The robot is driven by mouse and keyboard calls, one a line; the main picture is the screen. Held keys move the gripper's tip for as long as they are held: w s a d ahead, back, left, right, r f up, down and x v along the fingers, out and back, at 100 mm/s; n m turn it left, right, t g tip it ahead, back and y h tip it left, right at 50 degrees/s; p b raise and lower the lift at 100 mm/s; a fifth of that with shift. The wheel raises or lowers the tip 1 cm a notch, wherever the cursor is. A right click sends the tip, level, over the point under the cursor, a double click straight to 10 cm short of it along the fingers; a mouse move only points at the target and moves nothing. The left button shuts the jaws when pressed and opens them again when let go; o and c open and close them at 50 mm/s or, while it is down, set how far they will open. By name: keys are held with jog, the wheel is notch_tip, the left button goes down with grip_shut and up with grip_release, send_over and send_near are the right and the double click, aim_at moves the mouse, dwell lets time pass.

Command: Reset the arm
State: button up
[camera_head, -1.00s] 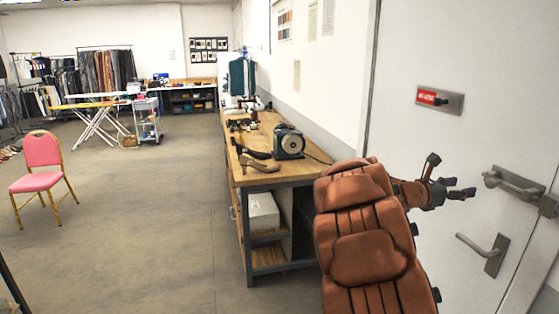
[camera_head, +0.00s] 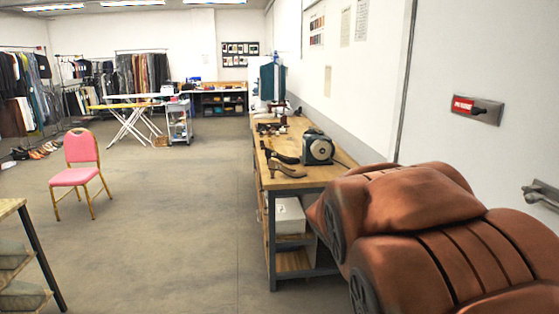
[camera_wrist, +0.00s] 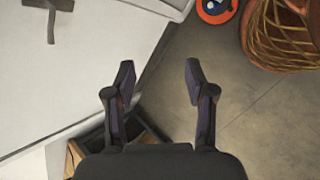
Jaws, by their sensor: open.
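My gripper (camera_wrist: 158,82) shows in the wrist view with its two dark fingers spread apart. It is open and nothing is between the fingers. Below them the wrist view shows the grey floor and the lower part of the white door. In the head view my brown padded arm fills the lower right, folded close to the camera, and my gripper is hidden or out of frame there.
A workbench (camera_head: 308,181) with a grinder (camera_head: 318,147) stands close to my arm's left. The white door (camera_head: 462,60) is at right. A wicker basket (camera_wrist: 278,42) shows in the wrist view. A pink chair (camera_head: 80,172) stands left; the floor between is clear.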

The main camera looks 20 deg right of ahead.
jog(key=s+a+f+y, duration=0.1)
jog(key=s+a+y, duration=0.1)
jog(key=a, duration=0.6)
jog(key=s+a+f+m+t+y, duration=0.1)
jog(key=s+a+f+y, duration=0.1)
jog(key=a, duration=0.6)
jog(key=s+a+f+m+y, duration=0.1)
jog(key=s+a+f+y, duration=0.1)
jog(key=a, duration=0.6)
jog(key=shift+s+a+y, duration=0.15)
jog(key=shift+a+y, duration=0.25)
jog(key=shift+c, duration=1)
jog(key=shift+d+m, duration=0.15)
jog(key=shift+m, duration=0.15)
jog(key=shift+c, duration=0.3)
